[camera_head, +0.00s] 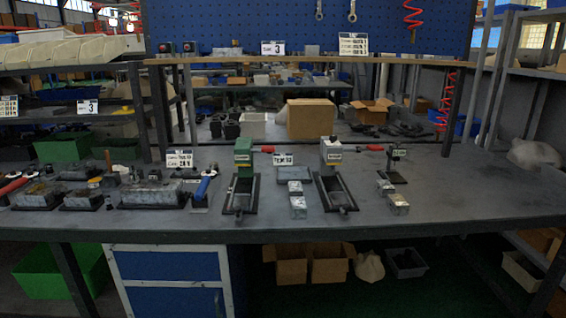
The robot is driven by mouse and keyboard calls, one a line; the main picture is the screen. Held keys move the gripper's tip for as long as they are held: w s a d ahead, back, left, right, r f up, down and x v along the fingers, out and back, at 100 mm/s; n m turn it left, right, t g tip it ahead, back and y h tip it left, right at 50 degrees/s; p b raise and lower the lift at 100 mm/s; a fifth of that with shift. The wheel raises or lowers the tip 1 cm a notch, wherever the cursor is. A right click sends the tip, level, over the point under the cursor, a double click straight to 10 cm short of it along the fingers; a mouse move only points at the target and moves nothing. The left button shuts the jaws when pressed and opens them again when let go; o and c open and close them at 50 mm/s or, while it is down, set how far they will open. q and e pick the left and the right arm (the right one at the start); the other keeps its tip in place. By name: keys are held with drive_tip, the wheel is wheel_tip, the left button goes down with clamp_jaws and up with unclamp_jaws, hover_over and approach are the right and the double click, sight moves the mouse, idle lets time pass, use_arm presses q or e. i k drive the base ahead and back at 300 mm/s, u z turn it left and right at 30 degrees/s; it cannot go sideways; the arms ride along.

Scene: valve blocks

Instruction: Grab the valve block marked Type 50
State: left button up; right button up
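Several small silvery metal blocks stand on the grey workbench (270,220). Two are in the middle, a front block (298,207) and one just behind it (295,188). Two more are at the right, a front block (398,204) and one behind it (385,188). Larger metal blocks on dark bases lie at the left, among them a long one (153,194) and two smaller ones (82,199) (37,196). Markings on the blocks are too small to read, so I cannot tell which is Type 50. Neither of my grippers is in view.
A green-topped fixture (243,152) and a grey-topped fixture (331,151) stand on the bench with dark trays. White cards (180,159) (283,159) stand near them. Blue-handled tool (204,184) lies left of centre. The bench's front right is clear.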

sight(298, 204)
drive_tip(key=z, duration=0.45)
drive_tip(key=i, duration=1.3)
drive_tip(key=u, duration=0.45)
